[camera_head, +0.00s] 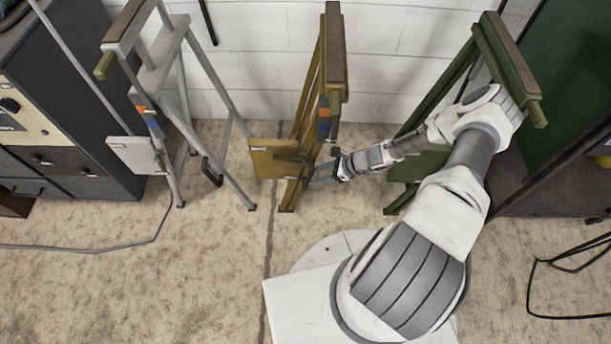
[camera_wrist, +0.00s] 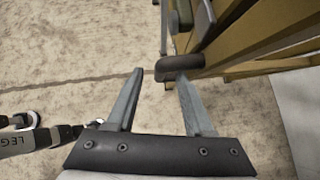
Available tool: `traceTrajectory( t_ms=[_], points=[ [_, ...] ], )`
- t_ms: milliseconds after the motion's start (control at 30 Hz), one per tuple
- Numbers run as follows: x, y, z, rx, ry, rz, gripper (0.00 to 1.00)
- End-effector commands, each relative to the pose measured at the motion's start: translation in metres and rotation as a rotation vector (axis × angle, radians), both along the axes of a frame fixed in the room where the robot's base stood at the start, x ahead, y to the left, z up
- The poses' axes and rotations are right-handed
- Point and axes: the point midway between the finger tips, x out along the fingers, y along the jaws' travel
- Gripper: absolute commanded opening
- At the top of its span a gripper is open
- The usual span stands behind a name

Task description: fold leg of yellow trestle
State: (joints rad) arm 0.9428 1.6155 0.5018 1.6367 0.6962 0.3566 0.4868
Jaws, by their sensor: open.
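The yellow trestle (camera_head: 334,60) stands upright in the middle of the head view, its legs close together as seen from here. A yellow panel (camera_head: 268,160) sticks out to its left at low height. My gripper (camera_head: 318,183) is low at the trestle's right side. In the wrist view my gripper (camera_wrist: 160,77) is open, with nothing held. A dark rounded handle (camera_wrist: 172,68) on the yellow trestle frame (camera_wrist: 243,46) lies at the fingertips. Its end is near the gap, nearer the right finger. I cannot tell whether they touch.
A grey trestle (camera_head: 217,80) with spread legs stands to the left, and a green trestle (camera_head: 462,62) to the right, partly behind my arm. A dark cabinet (camera_head: 70,100) is at far left. Cables (camera_head: 150,238) lie on the floor. Front-left floor is largely clear.

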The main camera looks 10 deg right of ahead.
Motion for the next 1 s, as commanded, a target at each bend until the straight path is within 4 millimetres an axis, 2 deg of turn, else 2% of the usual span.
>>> traceTrajectory(
  t_ms=[33, 100, 400, 600, 1000],
  points=[
    [-0.004, -0.010, 0.013, -0.003, -0.001, -0.002, 0.52],
    [-0.009, -0.022, 0.025, -0.002, -0.001, -0.001, 0.52],
    [-0.025, -0.056, 0.059, 0.001, 0.000, 0.000, 0.52],
    [-0.029, -0.063, 0.066, 0.002, 0.000, 0.001, 0.52],
    [-0.029, -0.063, 0.065, 0.002, 0.000, 0.001, 0.52]
  ],
)
